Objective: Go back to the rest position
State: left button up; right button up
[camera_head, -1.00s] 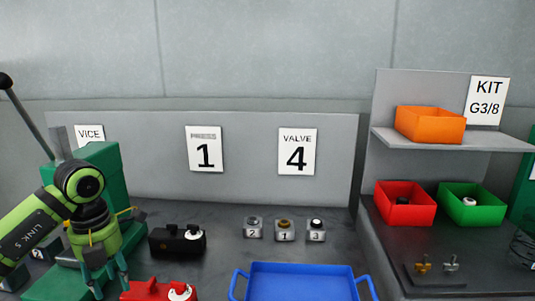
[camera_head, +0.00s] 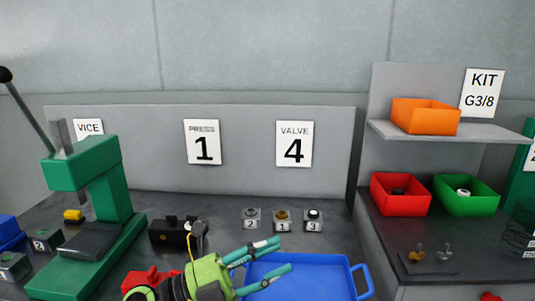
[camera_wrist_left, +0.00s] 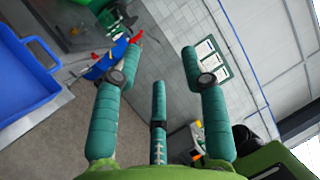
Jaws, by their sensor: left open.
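My left gripper (camera_head: 272,265) shows at the bottom centre of the head view, with its green wrist and teal fingers. The fingers are spread and empty, in front of the blue tray (camera_head: 335,262) and overlapping its left side. In the left wrist view the open fingers (camera_wrist_left: 160,85) point away over the floor, with nothing between them. My right gripper does not show in either view.
A green press (camera_head: 95,200) stands at the left. A black fixture (camera_head: 172,232) and a red fixture (camera_head: 152,280) lie near my wrist. Several numbered blocks (camera_head: 283,222) stand behind the tray. Red (camera_head: 402,205), green (camera_head: 467,207) and orange (camera_head: 425,120) bins are at the right.

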pick_arm(q)
jog(key=w+a+f+n+t+y, duration=0.1)
jog(key=w+a+n+t+y, duration=0.1)
jog(key=a+n+t+y, duration=0.45)
jog(key=w+a+f+n+t+y, duration=0.2)
jog(key=w+a+n+t+y, duration=0.15)
jog(key=n+t, duration=0.6)
jog(key=s+a+f+n+g+y, duration=0.2)
jog(key=a+f+n+g+y, duration=0.25)
jog(key=f+n, duration=0.2)
jog(key=s+a+f+n+g+y, duration=0.35)
jog(key=f+n+y, duration=0.25)
jog(key=f, duration=0.2)
jog(key=s+a+f+n+g, duration=0.1)
jog(key=s+f+g, duration=0.5)
jog(key=s+f, duration=0.4)
jog(key=s+a+f+n+g, duration=0.15)
jog(key=s+f+g, duration=0.35)
jog(key=s+f, duration=0.5)
jog(key=s+f+g, duration=0.1)
jog(key=s+f, duration=0.1)
jog(key=f, duration=0.9)
jog(key=s+f, duration=0.3)
jog(key=f, duration=0.7)
jog(key=s+a+f+g, duration=0.1)
jog(key=s+a+f, duration=0.1)
jog(key=s+f, duration=1.1)
jog(key=shift+s, duration=0.85)
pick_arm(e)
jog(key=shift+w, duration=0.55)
